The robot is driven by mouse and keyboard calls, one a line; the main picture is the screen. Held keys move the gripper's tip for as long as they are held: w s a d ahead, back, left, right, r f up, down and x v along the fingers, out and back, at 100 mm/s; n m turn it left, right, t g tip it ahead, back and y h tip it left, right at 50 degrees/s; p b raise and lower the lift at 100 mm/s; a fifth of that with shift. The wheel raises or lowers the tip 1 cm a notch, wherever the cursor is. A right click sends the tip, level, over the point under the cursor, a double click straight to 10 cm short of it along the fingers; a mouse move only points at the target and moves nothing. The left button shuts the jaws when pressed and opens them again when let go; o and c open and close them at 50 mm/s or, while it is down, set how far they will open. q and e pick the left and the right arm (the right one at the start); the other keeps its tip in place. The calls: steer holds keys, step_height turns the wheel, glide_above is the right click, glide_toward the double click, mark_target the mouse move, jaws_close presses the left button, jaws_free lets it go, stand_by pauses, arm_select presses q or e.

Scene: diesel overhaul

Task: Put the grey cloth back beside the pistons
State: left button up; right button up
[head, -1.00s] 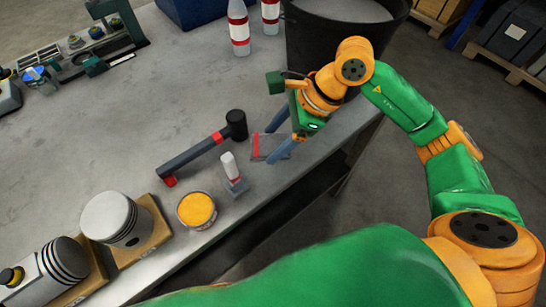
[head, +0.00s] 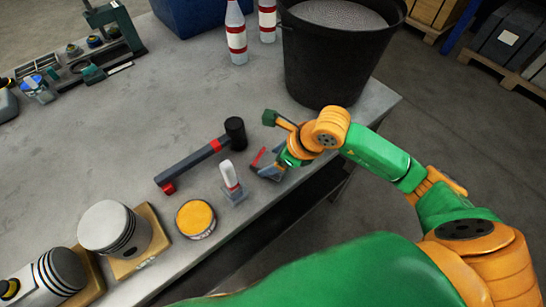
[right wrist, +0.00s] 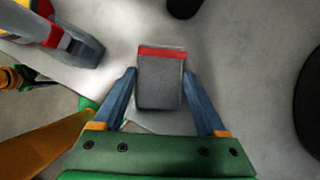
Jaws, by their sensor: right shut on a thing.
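The grey cloth (right wrist: 160,85) is a small folded pad with a red stripe along its far edge. In the head view the cloth (head: 262,168) is partly hidden by my right gripper (head: 272,168). My right gripper (right wrist: 160,78) is shut on the cloth, one blue finger at each side; whether the cloth touches the bench is unclear. Two pistons, a pale one (head: 107,228) and one with dark rings (head: 57,275), are on wooden blocks at lower left, well away from the cloth. My left gripper is not in view.
A small white-and-red tool on a grey base (head: 232,183) stands just left of the cloth. A mallet (head: 200,160), a yellow-topped tin (head: 196,218), a black bucket (head: 330,65) and bottles (head: 236,35) are around. The bench's front edge is close.

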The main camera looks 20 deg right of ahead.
steer(key=shift+f, duration=0.15)
steer(key=o, duration=1.2)
steer(key=shift+o, duration=0.2)
steer(key=v, duration=1.2)
steer(key=shift+b, duration=0.35)
